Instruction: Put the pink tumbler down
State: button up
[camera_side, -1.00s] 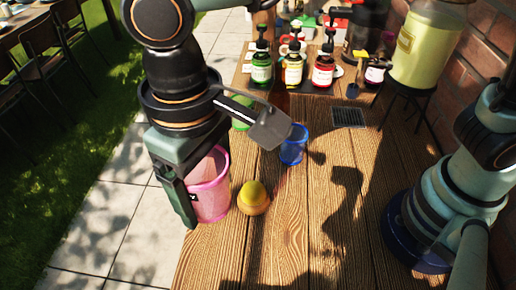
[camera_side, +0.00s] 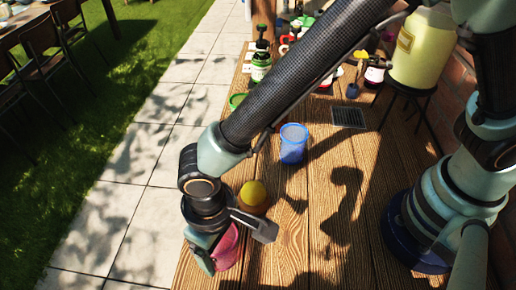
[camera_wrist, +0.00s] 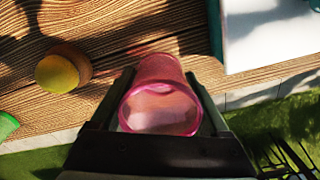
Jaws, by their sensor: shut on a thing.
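The pink tumbler (camera_side: 229,247) is between the fingers of my gripper (camera_side: 213,252), near the front-left edge of the wooden table (camera_side: 300,235). In the wrist view my gripper (camera_wrist: 160,108) is shut on the pink tumbler (camera_wrist: 160,80), one finger on each side. The tumbler's open mouth faces the wrist camera, and it looks empty. In the side view the arm and gripper hide part of it. I cannot tell whether its base touches the table.
A yellow-topped round thing (camera_side: 252,196) stands close behind the tumbler. A blue cup (camera_side: 293,144) stands farther back, with pump bottles (camera_side: 260,68) beyond. A white panel (camera_wrist: 268,35) lies right of the tumbler in the wrist view. Bare planks lie to the right in the side view.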

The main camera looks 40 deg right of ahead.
jog(key=shift+f, duration=1.6)
jog(key=o, duration=1.2)
jog(key=shift+f, duration=0.15)
